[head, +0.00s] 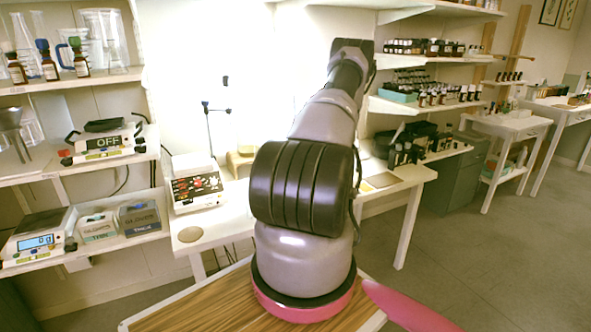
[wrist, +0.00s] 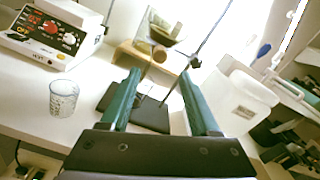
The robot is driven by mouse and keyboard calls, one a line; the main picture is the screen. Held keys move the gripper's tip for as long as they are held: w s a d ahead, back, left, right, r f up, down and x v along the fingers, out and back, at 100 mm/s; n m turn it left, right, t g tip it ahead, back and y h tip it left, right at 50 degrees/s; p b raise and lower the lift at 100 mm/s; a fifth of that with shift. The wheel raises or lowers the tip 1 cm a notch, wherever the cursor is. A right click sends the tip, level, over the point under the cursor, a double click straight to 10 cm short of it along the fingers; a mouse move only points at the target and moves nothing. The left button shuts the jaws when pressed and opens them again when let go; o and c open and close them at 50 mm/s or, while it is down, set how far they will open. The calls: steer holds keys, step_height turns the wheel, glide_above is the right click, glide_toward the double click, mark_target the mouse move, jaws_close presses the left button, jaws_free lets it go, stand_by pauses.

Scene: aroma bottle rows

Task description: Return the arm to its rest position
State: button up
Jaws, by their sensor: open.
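My arm rises from its base in the middle of the head view, links stretched up and away over the white bench. Its far end hides the gripper there. In the wrist view my gripper (wrist: 160,105) shows its two green-sided fingers spread apart, with nothing between them. The fingers point over the bench toward a dark flat plate (wrist: 150,112) with a thin upright rod. I cannot tell how high above the bench they are.
A hotplate device (head: 195,185) stands on the white bench (head: 225,222). In the wrist view a small glass beaker (wrist: 63,98) and a white container (wrist: 238,100) flank the fingers. Shelves with bottles (head: 440,95) stand at right, and a scale shelf (head: 100,147) at left. Floor at right is clear.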

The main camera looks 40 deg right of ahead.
stand_by(0.3)
steer(key=w+a+r+n+y, duration=0.3)
steer(key=a+r+n+y, duration=0.15)
steer(key=a+r, duration=0.25)
steer(key=w+a+r+n+y, duration=0.4)
steer(key=a+r+y, duration=0.2)
steer(key=a+r, duration=0.1)
steer(key=s+a+r+n+g+y, duration=0.3)
steer(key=a+r+n+g+y, duration=0.5)
steer(key=a, duration=0.5)
steer(key=s+a+r+n+g+h, duration=0.2)
steer(key=s+a+r+n+g, duration=0.15)
steer(key=s+a, duration=0.2)
steer(key=s+a+r+n+g+h, duration=0.25)
steer(key=s+a+n, duration=0.2)
steer(key=a, duration=0.25)
steer(key=s+d+r+n+t+h, duration=0.2)
steer(key=s+r+n+h, duration=0.3)
steer(key=s+r+h, duration=0.3)
steer(key=s+r+t, duration=0.1)
steer(key=s, duration=0.1)
steer(key=shift+s+r+t, duration=0.3)
steer(key=shift+s+r, duration=0.05)
